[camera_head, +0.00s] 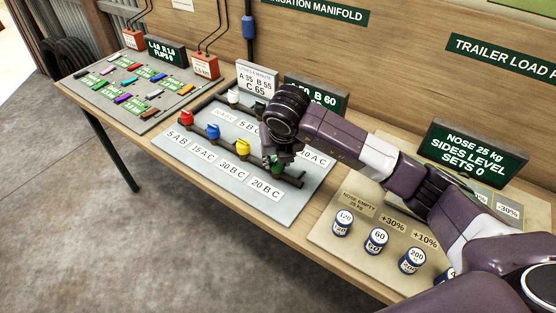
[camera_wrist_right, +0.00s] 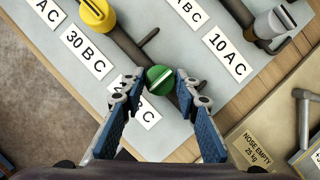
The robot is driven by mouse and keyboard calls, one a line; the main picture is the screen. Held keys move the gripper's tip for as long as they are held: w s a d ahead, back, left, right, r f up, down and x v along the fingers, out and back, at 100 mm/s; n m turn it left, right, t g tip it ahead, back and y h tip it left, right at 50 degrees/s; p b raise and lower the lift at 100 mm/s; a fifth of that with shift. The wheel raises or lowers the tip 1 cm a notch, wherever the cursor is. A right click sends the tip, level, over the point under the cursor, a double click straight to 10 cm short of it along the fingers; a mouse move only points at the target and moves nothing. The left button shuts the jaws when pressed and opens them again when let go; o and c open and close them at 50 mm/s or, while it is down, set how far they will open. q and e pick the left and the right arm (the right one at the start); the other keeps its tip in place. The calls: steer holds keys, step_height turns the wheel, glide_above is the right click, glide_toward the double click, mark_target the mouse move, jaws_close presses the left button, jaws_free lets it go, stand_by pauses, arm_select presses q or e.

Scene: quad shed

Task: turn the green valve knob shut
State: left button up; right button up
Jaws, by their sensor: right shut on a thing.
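The green valve knob (camera_wrist_right: 161,78) sits on a dark pipe on the grey manifold board (camera_head: 296,208). It has a pale line across its top. In the head view the green knob (camera_head: 278,163) is partly hidden under my right gripper (camera_head: 280,158). In the right wrist view my right gripper (camera_wrist_right: 160,88) has its two fingertips on either side of the knob, shut on it. My left gripper does not show in either view.
Yellow (camera_head: 243,148), red (camera_head: 186,117), blue (camera_head: 213,131) and white (camera_head: 233,96) knobs stand on the same board. Weights such as the 120 one (camera_head: 343,222) stand on a board to the right. A dark sign (camera_head: 318,93) stands behind.

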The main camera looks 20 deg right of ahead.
steer(key=shift+w+r, duration=0.1)
steer(key=shift+r, duration=0.05)
steer(key=o, duration=1.1)
steer(key=v, duration=1.2)
